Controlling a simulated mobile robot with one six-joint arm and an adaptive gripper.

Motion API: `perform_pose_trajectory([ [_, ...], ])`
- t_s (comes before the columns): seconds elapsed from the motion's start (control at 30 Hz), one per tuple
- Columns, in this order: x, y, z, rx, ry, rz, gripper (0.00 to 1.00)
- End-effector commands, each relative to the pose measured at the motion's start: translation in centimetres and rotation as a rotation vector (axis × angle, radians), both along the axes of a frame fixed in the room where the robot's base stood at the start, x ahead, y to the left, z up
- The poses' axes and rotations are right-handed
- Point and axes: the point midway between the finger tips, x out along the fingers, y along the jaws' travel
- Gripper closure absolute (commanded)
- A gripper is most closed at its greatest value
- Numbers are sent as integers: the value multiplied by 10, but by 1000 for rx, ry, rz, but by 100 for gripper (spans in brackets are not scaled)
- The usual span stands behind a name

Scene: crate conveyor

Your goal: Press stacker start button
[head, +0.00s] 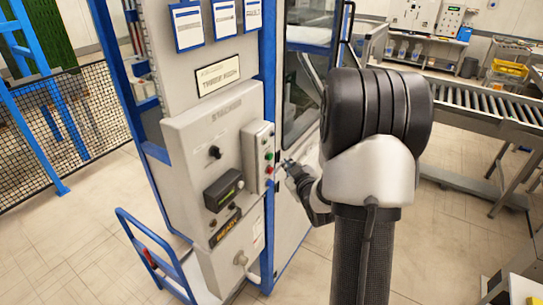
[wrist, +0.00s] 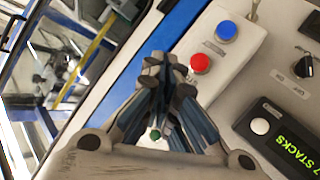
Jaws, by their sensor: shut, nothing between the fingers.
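The stacker panel (head: 190,135) is a grey cabinet front. A small button box (head: 251,160) is fixed at its right edge and also shows in the wrist view (wrist: 238,62). In the wrist view it carries a blue button (wrist: 226,31) and a red button (wrist: 201,64). A green spot, likely the green button (wrist: 155,134), shows between my finger links. Contact cannot be told.
A black knob (head: 215,152) and a display (head: 223,190) sit left of the box. A blue frame post and glass door (head: 303,95) stand right of the panel. A blue cart (head: 150,250) stands at lower left. A roller conveyor (head: 490,105) is at the right.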

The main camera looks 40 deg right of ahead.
Motion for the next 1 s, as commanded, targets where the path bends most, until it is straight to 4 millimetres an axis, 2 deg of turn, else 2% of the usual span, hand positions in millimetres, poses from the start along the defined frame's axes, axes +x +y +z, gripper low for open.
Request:
perform_pose_trajectory([
  [0.1, 12, 5, -2, -1, -1, 1, 100],
  [0.3, 21, 8, -1, -1, -2, 0, 100],
  [1.0, 21, 8, 0, 0, -2, -2, 100],
])
